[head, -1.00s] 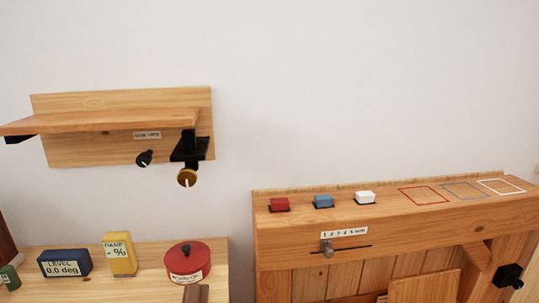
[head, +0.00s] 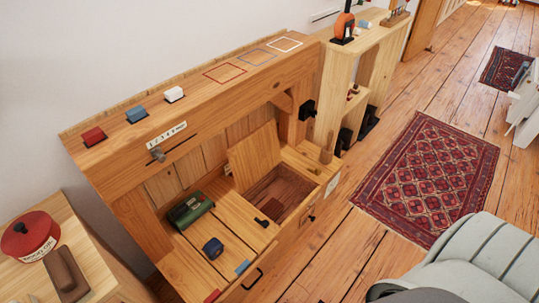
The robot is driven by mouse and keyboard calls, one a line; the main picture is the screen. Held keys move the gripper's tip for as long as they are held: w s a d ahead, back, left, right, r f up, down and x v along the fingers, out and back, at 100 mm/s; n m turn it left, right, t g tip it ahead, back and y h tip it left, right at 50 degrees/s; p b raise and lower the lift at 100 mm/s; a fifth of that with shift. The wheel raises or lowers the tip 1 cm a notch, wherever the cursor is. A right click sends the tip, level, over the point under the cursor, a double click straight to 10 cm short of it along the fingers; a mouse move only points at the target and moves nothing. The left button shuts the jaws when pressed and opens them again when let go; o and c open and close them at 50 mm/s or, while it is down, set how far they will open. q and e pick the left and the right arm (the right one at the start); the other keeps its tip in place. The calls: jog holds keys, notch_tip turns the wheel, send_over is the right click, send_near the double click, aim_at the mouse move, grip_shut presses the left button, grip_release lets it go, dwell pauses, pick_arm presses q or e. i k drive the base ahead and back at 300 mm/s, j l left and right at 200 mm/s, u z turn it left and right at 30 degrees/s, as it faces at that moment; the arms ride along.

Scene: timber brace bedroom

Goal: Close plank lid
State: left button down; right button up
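The plank lid (head: 254,157) is a light wooden panel in the head view. It stands raised and leans back toward the plank wall of the wooden bench unit (head: 130,170). In front of it is an open rectangular compartment (head: 287,190) with a dark brown inside. A small black piece (head: 262,222) lies at the compartment's near left edge. Neither of my grippers is in view.
A green box (head: 190,209) and a dark blue block (head: 213,247) sit on the planks left of the opening. Red, blue and white blocks line the upper ledge. A patterned rug (head: 430,175) lies on open floor. A grey padded shape (head: 470,265) fills the lower right.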

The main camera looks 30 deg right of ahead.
aim_at(254, 157)
jog(key=z, duration=0.9)
jog(key=u, duration=0.2)
